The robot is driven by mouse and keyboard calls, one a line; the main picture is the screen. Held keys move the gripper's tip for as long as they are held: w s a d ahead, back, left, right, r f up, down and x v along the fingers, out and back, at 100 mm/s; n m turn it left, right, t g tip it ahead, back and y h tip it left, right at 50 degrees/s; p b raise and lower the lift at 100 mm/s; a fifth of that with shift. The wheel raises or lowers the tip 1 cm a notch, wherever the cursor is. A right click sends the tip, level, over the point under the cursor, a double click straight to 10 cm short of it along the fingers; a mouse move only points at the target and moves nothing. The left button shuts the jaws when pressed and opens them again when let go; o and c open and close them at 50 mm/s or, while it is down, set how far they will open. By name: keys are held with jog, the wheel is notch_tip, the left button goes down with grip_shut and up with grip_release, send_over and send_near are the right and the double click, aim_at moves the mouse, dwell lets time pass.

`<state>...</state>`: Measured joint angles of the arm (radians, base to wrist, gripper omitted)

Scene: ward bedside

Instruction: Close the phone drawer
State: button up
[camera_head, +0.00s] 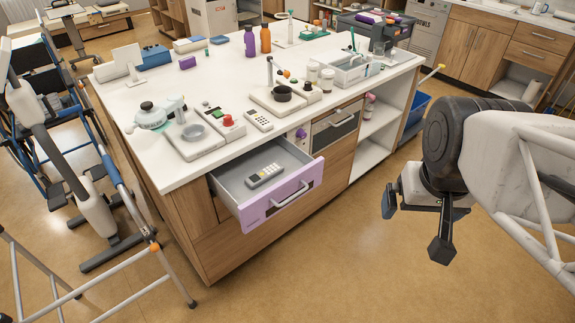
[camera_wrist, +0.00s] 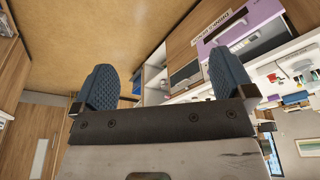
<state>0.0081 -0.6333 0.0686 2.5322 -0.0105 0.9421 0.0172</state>
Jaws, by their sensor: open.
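The phone drawer (camera_head: 272,207) has a lilac front with a pale bar handle and stands pulled out from the island cabinet. A grey phone (camera_head: 266,175) lies inside it. The lilac drawer front (camera_wrist: 245,22) also shows at the upper right of the wrist view, with its label strip. My gripper (camera_head: 414,226) is to the right of the drawer, well apart from it over the open floor. Its two fingers are spread with nothing between them, as the wrist view (camera_wrist: 166,84) also shows.
The white countertop (camera_head: 125,98) above holds a kettle (camera_head: 160,115), a second handset (camera_head: 258,121), a pan (camera_head: 282,93) and bottles. An oven-like unit (camera_head: 336,126) and open shelves (camera_head: 371,150) are right of the drawer. Frames stand at left. The floor (camera_head: 330,260) in front is clear.

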jog(key=c, duration=0.4)
jog(key=shift+w+a+f+y, duration=0.3)
jog(key=shift+w+a+f, duration=0.05)
jog(key=shift+w+f, duration=0.05)
jog(key=c, duration=0.5)
jog(key=w+a+f+m+g+y, duration=0.2)
jog(key=w+f, duration=0.1)
jog(key=shift+w+a+f+y, duration=0.15)
jog(key=shift+a+f+y, duration=0.05)
jog(key=shift+a+y, duration=0.15)
grip_shut()
jog(key=w+a+f+m+y, duration=0.3)
jog(key=w+f+m+y, duration=0.25)
jog(key=w, duration=0.25)
jog(key=w+a+f+m+y, duration=0.3)
jog(key=w+f+m+y, duration=0.15)
jog(key=w+f, duration=0.3)
jog(key=w+d+f+m+t, duration=0.4)
jog(key=w+f+m+t, duration=0.2)
jog(key=f, duration=0.4)
jog(key=w+d+f+m+t, duration=0.4)
jog(key=w+f+m+t, duration=0.2)
jog(key=w+f+m, duration=0.2)
notch_tip(320, 180, down, 3)
jog(key=shift+w+d+r+m, duration=0.15)
jog(key=shift+w+d+m, duration=0.05)
jog(key=shift+d+m, duration=0.2)
